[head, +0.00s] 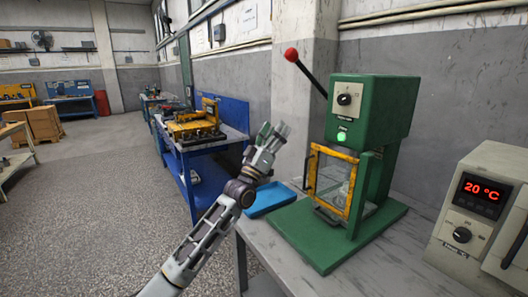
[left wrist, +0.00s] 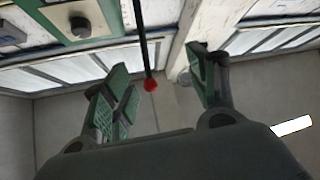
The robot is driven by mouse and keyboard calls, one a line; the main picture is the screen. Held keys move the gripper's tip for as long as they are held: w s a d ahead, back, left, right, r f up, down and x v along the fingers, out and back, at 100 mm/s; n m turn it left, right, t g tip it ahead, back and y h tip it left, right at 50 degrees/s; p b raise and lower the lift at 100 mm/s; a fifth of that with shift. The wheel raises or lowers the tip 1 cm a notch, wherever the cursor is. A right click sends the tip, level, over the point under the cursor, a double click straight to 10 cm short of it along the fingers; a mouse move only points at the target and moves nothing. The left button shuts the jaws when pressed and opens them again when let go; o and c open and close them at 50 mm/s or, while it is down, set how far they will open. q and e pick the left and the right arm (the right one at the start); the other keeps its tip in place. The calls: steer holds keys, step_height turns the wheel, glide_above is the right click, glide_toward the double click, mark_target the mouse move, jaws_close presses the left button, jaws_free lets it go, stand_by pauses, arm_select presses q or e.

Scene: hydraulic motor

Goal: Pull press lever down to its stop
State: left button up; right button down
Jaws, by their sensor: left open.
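The green press (head: 372,110) stands on the grey bench at right, with a knob, a lit green lamp and a yellow-framed guard door (head: 328,181). Its lever (head: 312,77) is a black rod with a red ball (head: 291,55), slanting up and left from the press. My left gripper (head: 273,132) is raised left of the press, below the red ball and apart from it in the head view. In the left wrist view the open left gripper (left wrist: 168,88) has the red ball (left wrist: 150,86) showing between its fingers, seemingly beyond them; nothing is held. My right gripper is not in view.
A blue tray (head: 271,198) lies on the bench (head: 395,262) left of the press. A beige unit (head: 480,210) reading 20 °C stands at right. A blue workbench (head: 190,150) with yellow equipment stands behind. Open floor lies at left.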

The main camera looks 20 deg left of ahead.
arm_select(q)
steer(key=v, duration=1.1)
steer(key=shift+s+f, duration=0.15)
steer(key=shift+f, duration=0.2)
stand_by(0.3)
stand_by(0.6)
